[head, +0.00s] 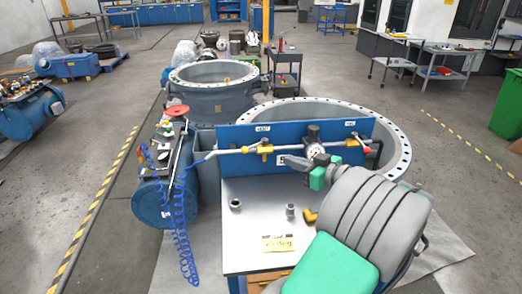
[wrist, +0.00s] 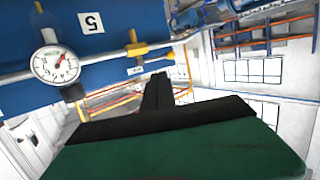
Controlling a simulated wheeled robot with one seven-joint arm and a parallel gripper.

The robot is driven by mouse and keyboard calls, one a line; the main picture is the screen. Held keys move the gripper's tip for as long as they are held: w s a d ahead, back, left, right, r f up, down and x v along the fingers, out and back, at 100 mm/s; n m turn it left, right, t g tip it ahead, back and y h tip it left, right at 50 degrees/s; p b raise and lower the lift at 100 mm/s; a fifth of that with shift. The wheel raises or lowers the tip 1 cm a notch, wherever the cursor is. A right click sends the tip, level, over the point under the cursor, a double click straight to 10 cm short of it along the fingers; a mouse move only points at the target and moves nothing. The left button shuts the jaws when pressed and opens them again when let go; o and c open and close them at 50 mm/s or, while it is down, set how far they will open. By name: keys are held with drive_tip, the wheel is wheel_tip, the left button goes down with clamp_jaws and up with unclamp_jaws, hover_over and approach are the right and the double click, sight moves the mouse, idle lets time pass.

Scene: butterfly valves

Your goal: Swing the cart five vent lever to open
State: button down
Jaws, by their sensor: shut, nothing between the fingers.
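The cart's blue panel (head: 225,139) carries a horizontal pipe with a gauge (head: 313,133), which also shows in the wrist view (wrist: 54,64). The yellow vent valve (head: 265,149) is on the pipe's left part, below a VENT label (head: 263,128). The wrist view is turned over; there the valve (wrist: 137,48) is right of the gauge. A short yellow-orange piece, seemingly its lever (wrist: 133,36), stands across the pipe. The number 5 label (wrist: 92,22) shows there too. My gripper (head: 284,159) is shut and empty, in front of the panel, right of the vent valve and apart from it.
A second yellow valve with a red end (head: 362,143) is at the pipe's right. Loose fittings (head: 235,204) and a yellow item (head: 309,215) lie on the worktop (head: 245,245). A blue coiled hose (head: 182,235) hangs at left. Large flanged rings (head: 390,135) stand behind.

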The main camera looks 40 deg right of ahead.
drive_tip(key=p, duration=0.3)
approach(253, 146)
drive_tip(key=x, duration=0.5)
drive_tip(key=shift+w+a+f, duration=0.1)
drive_tip(key=shift+w, duration=0.1)
drive_tip(key=shift+w+f, duration=0.2)
drive_tip(key=shift+w, duration=0.2)
drive_tip(key=shift+h, duration=0.3)
